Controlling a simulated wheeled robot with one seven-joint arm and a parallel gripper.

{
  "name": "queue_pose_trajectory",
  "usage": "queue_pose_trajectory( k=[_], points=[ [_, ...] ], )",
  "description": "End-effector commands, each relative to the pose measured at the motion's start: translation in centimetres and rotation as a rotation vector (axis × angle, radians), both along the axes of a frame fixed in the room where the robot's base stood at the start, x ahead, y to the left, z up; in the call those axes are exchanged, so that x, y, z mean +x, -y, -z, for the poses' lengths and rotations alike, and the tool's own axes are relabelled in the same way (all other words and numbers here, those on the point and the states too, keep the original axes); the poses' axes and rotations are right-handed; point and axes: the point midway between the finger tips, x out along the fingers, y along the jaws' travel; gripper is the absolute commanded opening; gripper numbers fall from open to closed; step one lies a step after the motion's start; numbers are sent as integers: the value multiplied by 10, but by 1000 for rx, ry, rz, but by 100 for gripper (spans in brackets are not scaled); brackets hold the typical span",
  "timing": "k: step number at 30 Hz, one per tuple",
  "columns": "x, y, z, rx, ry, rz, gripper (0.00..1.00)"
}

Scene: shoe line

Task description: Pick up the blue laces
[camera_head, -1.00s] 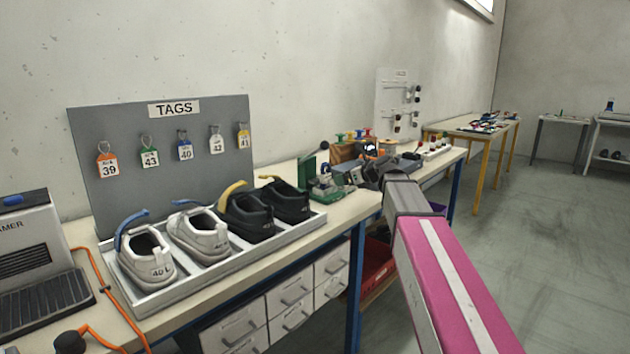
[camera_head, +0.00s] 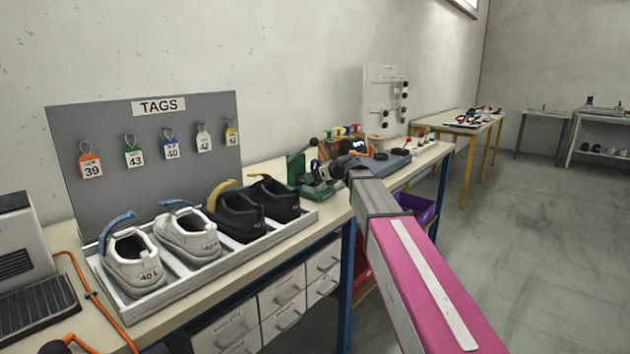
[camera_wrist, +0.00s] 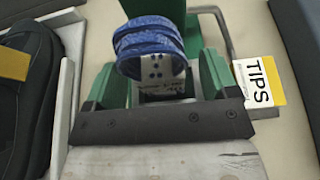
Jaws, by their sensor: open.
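The blue laces (camera_wrist: 150,45) show in the wrist view as a coiled bundle, upper middle, in front of a green upright block (camera_wrist: 165,10). A white piece with dark dots shows inside and below the coil. My gripper (camera_wrist: 157,72) is open, with one green finger on each side of the near end of the coil. Nothing is shut between the fingers, and I cannot tell whether they touch the laces. In the head view my gripper (camera_head: 328,174) is over the bench beside the green device (camera_head: 296,168); the laces are not clear there.
A tray (camera_head: 230,249) of white and black shoes (camera_head: 240,215) stands left of my gripper, below the TAGS board (camera_head: 75,160). In the wrist view, a TIPS label (camera_wrist: 258,82) and a grey metal bar (camera_wrist: 226,35) lie close on the right.

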Motion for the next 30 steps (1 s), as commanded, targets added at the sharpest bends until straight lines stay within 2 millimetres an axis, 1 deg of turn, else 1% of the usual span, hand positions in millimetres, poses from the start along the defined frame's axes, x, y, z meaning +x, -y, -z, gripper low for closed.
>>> queue_pose_trajectory(
  k=[1,4,11,12,14,15,16,17,19,20,26,30],
  points=[
    [7,-7,3,0,-1,-2,80],
    [13,-15,8,0,-1,-2,80],
    [13,-17,9,-1,-1,0,80],
    [13,-17,9,-1,-1,0,77],
    [13,-17,9,-1,-1,0,57],
    [13,-17,9,-1,-1,0,44],
    [13,-17,9,0,0,0,34],
    [13,-17,9,-1,-1,-1,27],
    [13,-17,9,0,0,-1,27],
    [13,-17,9,0,0,-1,23],
    [13,-17,9,0,0,-1,23],
    [13,-17,4,0,0,-1,23]
  ],
)
